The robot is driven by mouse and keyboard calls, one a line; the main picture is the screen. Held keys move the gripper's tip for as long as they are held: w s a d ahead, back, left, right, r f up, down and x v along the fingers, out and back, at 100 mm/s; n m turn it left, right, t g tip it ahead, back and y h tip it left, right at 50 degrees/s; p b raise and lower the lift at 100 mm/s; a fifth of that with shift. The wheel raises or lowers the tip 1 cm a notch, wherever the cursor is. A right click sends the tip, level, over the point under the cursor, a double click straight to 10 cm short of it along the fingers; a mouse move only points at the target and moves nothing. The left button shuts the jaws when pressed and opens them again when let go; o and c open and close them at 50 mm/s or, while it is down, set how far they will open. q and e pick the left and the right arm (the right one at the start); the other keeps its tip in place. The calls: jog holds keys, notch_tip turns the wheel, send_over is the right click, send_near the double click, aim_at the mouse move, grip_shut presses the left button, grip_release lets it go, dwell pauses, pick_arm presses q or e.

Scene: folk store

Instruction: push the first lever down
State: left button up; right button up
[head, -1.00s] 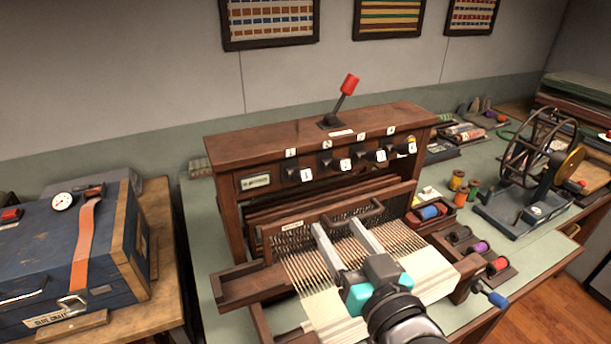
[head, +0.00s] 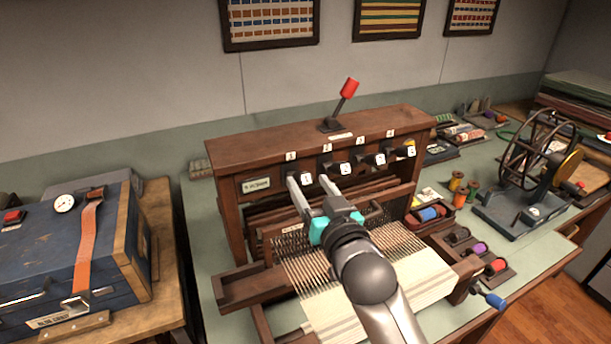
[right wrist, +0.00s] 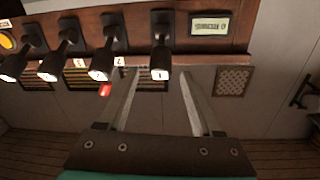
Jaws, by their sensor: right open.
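The wooden loom cabinet (head: 225,165) carries a row of black levers with white tags on its front. The first lever (head: 305,177) is nearest the nameplate (head: 256,185); it also shows in the right wrist view (right wrist: 160,45), sticking outward. My right gripper (head: 308,181) is open and empty in front of it. In the right wrist view, the tips (right wrist: 158,74) lie on either side of the lever's white end, with gaps on both sides. Contact cannot be told. The second lever (head: 345,168) is to the right of the gripper. My left gripper is out of view.
A red-knobbed lever (head: 348,88) stands on the cabinet top. Woven threads (head: 400,262) stretch below my right arm. Spools (head: 430,213) and a spinning wheel (head: 540,150) stand at right. A blue case (head: 60,250) sits on a separate table at left.

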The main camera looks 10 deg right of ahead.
aim_at(298, 177)
jog(key=shift+x, duration=1.45)
jog(key=shift+c, duration=0.2)
grip_shut()
